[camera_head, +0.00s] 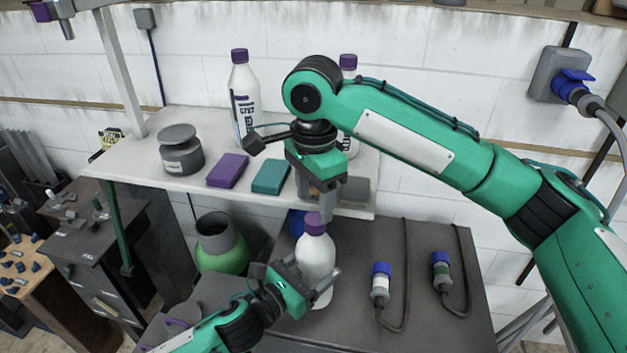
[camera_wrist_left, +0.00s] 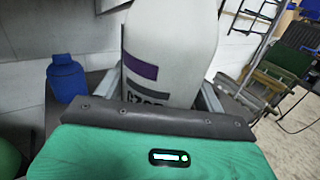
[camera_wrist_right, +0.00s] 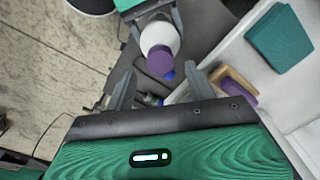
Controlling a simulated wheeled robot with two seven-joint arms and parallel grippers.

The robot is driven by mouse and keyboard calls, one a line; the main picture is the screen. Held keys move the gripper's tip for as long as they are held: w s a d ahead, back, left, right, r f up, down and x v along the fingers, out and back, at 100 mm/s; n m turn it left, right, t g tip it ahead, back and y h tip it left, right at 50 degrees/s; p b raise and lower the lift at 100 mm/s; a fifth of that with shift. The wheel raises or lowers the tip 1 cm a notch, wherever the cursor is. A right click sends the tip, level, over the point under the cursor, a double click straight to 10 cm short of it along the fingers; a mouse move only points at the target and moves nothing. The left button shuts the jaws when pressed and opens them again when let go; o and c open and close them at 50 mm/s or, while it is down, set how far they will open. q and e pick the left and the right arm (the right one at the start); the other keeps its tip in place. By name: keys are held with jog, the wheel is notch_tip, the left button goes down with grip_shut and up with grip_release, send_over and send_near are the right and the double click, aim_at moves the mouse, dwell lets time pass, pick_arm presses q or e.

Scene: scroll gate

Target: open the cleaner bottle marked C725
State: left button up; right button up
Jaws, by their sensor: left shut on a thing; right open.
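A white bottle (camera_head: 316,256) with a purple cap (camera_head: 313,223) stands upright over the dark grey bench. My left gripper (camera_head: 318,285) is shut around its body. My right gripper (camera_head: 324,208) is open and points down just above the cap. In the right wrist view the cap (camera_wrist_right: 160,61) shows beyond and between the open fingers (camera_wrist_right: 160,88), apart from them.
Two more purple-capped bottles (camera_head: 243,95) (camera_head: 348,66) stand on the white shelf (camera_head: 130,155), one partly behind my right arm. Blue-capped connectors (camera_head: 381,285) lie on the bench right of the bottle.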

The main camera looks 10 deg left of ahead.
aim_at(315, 218)
jog(key=shift+f, duration=2.3)
jog(key=shift+w, duration=0.1)
